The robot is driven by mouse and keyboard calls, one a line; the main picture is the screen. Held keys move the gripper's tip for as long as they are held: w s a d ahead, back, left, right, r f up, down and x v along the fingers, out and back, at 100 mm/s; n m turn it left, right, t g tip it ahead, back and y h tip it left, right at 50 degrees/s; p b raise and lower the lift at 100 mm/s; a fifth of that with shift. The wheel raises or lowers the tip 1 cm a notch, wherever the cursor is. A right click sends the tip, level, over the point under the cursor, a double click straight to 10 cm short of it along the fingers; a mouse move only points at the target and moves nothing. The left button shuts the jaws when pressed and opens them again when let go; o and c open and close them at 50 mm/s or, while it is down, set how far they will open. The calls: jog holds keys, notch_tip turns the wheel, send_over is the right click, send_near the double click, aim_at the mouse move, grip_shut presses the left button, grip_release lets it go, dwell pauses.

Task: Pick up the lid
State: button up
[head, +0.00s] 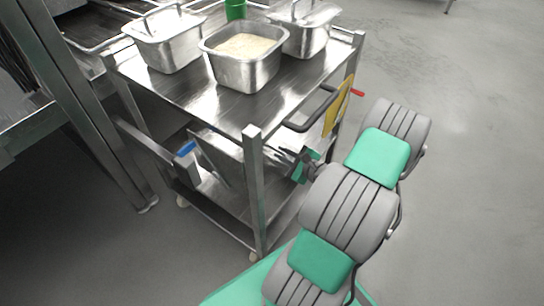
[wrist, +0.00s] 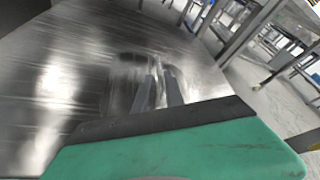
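A lidded steel container (head: 170,50) stands at the back left of the cart's top, its lid (head: 163,24) seated with a handle on it. Another lidded container (head: 307,40) stands at the right, with its lid (head: 303,14) on. Between them is an open container (head: 245,68) of rice (head: 243,46). My gripper (head: 288,160) is low at the cart's near right side, below the top and apart from these lids. In the wrist view my gripper's fingers (wrist: 159,88) lie over a shiny steel surface; their spacing and contact are unclear.
The steel cart (head: 215,104) has a corner post (head: 254,190) and a side handle (head: 309,112) close to my gripper. A slanted metal panel (head: 218,152) is below the top. A yellow sign (head: 338,104) hangs at the right. Open floor (head: 470,150) lies to the right.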

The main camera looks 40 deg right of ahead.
aim_at(278, 151)
jog(key=b+x, duration=0.1)
jog(key=x, duration=0.3)
jog(key=shift+w+f+b, duration=0.1)
jog(key=shift+f+b, duration=0.1)
jog(key=shift+b, duration=0.15)
jog(key=shift+r, duration=0.1)
jog(key=shift+c, duration=0.4)
grip_shut()
dwell(0.6)
